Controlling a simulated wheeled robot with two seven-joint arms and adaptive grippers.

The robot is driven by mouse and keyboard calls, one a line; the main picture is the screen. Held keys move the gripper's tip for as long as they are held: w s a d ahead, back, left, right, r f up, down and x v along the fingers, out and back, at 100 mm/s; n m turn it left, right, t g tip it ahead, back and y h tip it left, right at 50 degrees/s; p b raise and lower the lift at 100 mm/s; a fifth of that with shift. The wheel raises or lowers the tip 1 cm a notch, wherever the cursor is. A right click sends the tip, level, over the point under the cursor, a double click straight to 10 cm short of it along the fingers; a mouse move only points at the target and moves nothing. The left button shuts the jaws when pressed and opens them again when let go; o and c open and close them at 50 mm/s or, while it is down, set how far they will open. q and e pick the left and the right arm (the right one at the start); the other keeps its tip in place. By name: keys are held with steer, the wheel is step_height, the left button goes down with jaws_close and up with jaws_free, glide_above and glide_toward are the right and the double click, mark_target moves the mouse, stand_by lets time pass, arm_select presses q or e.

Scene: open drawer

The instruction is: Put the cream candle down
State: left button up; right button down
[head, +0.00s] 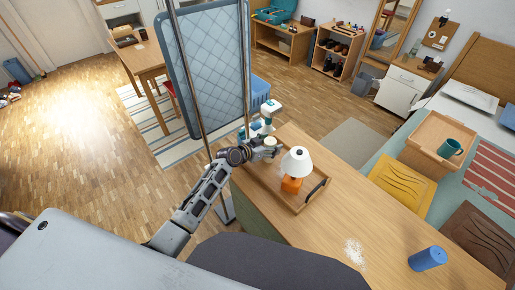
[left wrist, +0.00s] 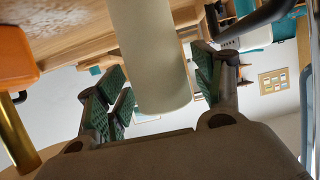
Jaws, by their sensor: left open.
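The cream candle (head: 270,142) is a pale cylinder at the far left end of the wooden tray (head: 316,196) on the desk. In the left wrist view the candle (left wrist: 150,55) fills the middle, between the two green-padded fingers of my left gripper (left wrist: 162,95). The fingers are spread, with a gap visible on both sides of the candle. In the head view my left gripper (head: 266,149) is beside the candle. The candle's base is hidden, so its contact with the surface cannot be told. My right gripper is out of view.
A lamp with white shade (head: 297,161) and orange base stands in the tray, close to the candle. A white and teal object (head: 264,121) is just behind. The desk's middle is mostly clear.

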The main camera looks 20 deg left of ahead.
arm_select(q)
steer(key=shift+s+a+r, duration=0.15)
steer(key=shift+s+a, duration=0.1)
steer(key=shift+s, duration=0.15)
steer(key=v, duration=1.1)
